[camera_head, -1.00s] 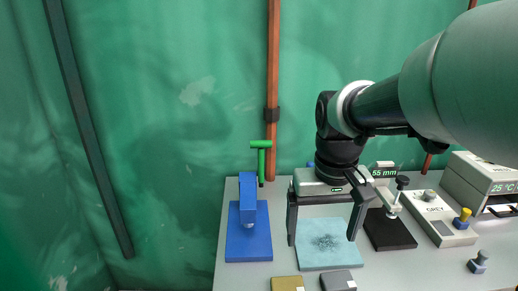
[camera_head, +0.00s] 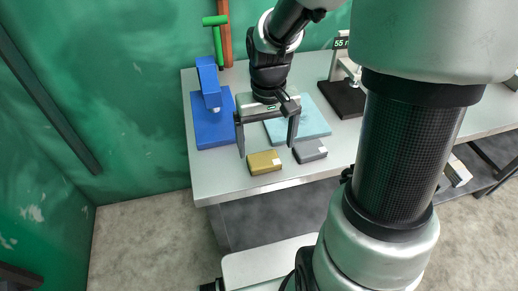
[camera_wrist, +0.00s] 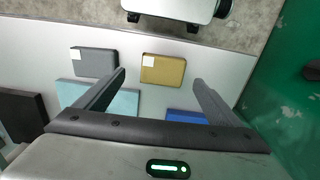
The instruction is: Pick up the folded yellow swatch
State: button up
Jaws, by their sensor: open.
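The folded yellow swatch (camera_head: 264,162) is a small mustard block with a pale label, lying flat near the front edge of the grey table. It also shows in the wrist view (camera_wrist: 163,70), beyond the fingertips and between their lines. My gripper (camera_head: 267,146) is open and empty, above the table, with its fingers pointing down around the swatch's position in the head view. In the wrist view my gripper's two fingers (camera_wrist: 160,80) are wide apart and do not appear to touch the swatch. The exact height above it is hard to tell.
A grey folded swatch (camera_head: 310,151) lies close to the right of the yellow one. A light blue sheet (camera_head: 314,122) lies behind. A blue stand (camera_head: 212,130) is on the left, with a green-topped post (camera_head: 217,40) behind. A black-based gauge (camera_head: 344,98) stands at right.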

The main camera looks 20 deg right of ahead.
aim_at(264, 159)
jog(key=f, duration=0.3)
jog(key=f+b, duration=0.1)
jog(key=f, duration=0.1)
jog(key=shift+w+a, duration=0.1)
jog(key=shift+a, duration=0.2)
jog(key=c, duration=1.1)
